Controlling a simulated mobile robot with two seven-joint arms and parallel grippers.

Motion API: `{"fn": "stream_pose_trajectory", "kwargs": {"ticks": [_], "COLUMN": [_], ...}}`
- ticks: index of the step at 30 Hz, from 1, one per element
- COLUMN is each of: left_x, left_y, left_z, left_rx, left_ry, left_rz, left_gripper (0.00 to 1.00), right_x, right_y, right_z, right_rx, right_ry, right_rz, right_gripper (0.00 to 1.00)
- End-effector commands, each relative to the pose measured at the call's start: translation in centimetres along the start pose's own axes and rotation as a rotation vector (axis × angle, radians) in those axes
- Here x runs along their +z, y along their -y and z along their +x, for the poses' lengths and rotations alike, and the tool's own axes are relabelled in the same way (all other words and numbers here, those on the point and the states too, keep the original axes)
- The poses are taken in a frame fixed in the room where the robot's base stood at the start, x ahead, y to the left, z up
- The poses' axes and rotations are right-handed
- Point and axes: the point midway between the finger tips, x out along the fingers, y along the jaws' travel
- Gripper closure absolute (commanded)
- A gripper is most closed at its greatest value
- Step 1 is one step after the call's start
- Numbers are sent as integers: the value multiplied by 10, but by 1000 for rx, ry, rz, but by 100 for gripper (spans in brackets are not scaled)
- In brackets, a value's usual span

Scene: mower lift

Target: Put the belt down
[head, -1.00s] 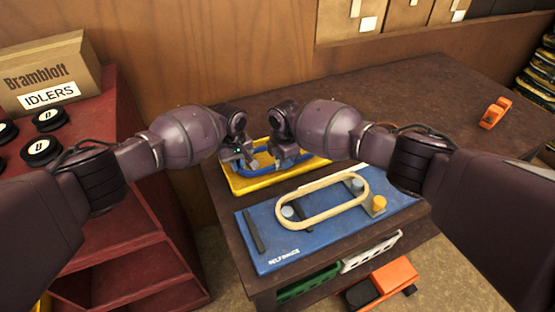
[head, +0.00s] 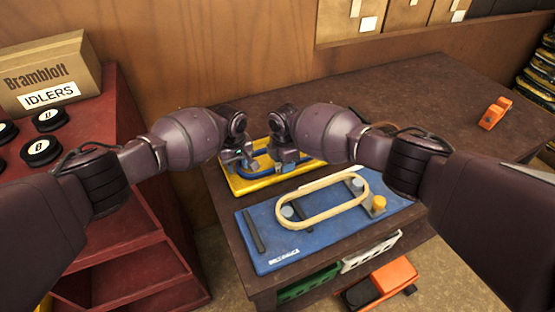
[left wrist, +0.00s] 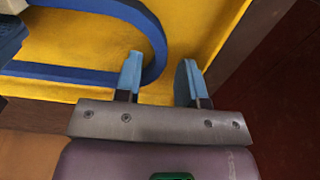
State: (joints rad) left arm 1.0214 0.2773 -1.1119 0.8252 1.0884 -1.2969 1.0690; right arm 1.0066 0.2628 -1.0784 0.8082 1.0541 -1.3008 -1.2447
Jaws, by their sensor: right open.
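A blue belt (head: 263,168) lies in the yellow tray (head: 262,183) on the dark bench; my grippers hide part of it. In the left wrist view, the belt's rounded end (left wrist: 155,45) lies over the yellow tray floor (left wrist: 205,30). My left gripper (head: 243,164) is at the belt's left end; in its wrist view its two light-blue fingers (left wrist: 160,80) stand apart, with the belt's curve between them, close to the left finger. My right gripper (head: 282,169) is open at the right part of the belt, over the tray.
In front of the tray lies a blue board (head: 285,258) with a tan belt (head: 310,218) looped around pulleys. An orange object (head: 495,113) lies at the bench's far right. A red shelf (head: 100,120) with black idlers and a labelled box (head: 50,72) stands left. The bench's back right is mostly clear.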

Motion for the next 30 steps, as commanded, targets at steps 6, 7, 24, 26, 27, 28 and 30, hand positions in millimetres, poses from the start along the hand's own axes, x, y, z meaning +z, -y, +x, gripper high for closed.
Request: {"fn": "stream_pose_trajectory", "kwargs": {"ticks": [6,7,24,26,27,28,30], "left_x": [-1,-1,0,0,0,0,0], "left_y": [0,0,0,0,0,0,0], "left_z": [-32,-38,-114,-115,-116,-116,-116], "left_rx": [3,3,1,0,0,0,0], "left_ry": [-3,-3,-2,-2,-2,-2,-2], "left_rz": [1,1,0,0,0,0,0], "left_gripper": [63,63,63,63,63,63,63], "right_x": [0,0,0,0,0,0,1], "right_y": [0,0,0,0,0,0,0], "right_z": [0,0,-1,-3,-5,-7,-15], "right_rx": [0,0,0,1,1,1,1], "right_ry": [0,0,0,0,0,0,0], "right_rz": [0,0,0,0,0,0,0], "right_gripper": [57,57,57,57,57,57,57]}}
